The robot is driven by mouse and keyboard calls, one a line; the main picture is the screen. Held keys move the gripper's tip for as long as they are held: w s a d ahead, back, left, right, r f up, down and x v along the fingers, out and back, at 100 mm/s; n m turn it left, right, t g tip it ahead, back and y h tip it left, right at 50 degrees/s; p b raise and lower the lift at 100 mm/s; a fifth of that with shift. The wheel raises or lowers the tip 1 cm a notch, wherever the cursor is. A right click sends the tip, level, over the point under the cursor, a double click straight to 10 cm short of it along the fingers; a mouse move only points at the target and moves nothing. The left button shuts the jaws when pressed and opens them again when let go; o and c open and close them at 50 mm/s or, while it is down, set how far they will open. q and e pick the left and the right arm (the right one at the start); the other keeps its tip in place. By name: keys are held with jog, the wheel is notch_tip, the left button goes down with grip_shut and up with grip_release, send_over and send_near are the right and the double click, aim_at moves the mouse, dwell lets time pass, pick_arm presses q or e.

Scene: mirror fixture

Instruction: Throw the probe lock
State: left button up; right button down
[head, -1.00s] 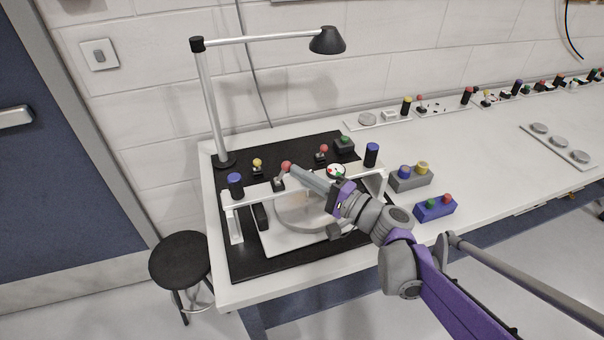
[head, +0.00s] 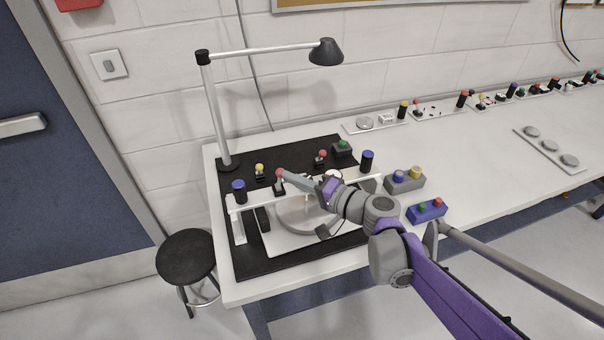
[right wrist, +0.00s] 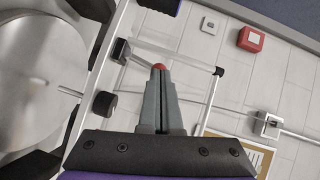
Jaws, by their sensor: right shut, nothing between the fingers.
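A lever with a red ball knob (head: 280,173) stands on the white bridge (head: 330,189) of the fixture. No readable label shows which control is the probe lock. My right gripper (head: 286,176) is shut and empty, with its fingertips at the right side of this red knob. In the right wrist view the closed fingers (right wrist: 158,72) point at the red knob (right wrist: 158,66), which is partly hidden behind the tips; contact is likely but I cannot be sure. The round mirror plate (head: 300,219) lies below the bridge, partly hidden by my right arm. My left gripper is out of view.
A lamp (head: 326,52) overhangs the back. Button boxes (head: 427,211) stand to the right.

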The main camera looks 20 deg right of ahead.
jog(key=a+n+h+p, duration=0.1)
jog(key=p, duration=0.1)
jog(key=a+n+g+h+p, duration=0.1)
jog(key=n+p, duration=0.1)
jog(key=shift+a+r+h, duration=0.35)
jog(key=shift+h, duration=0.05)
jog(key=shift+r, duration=0.1)
jog(key=shift+r+p, duration=0.65)
jog(key=shift+r, duration=0.05)
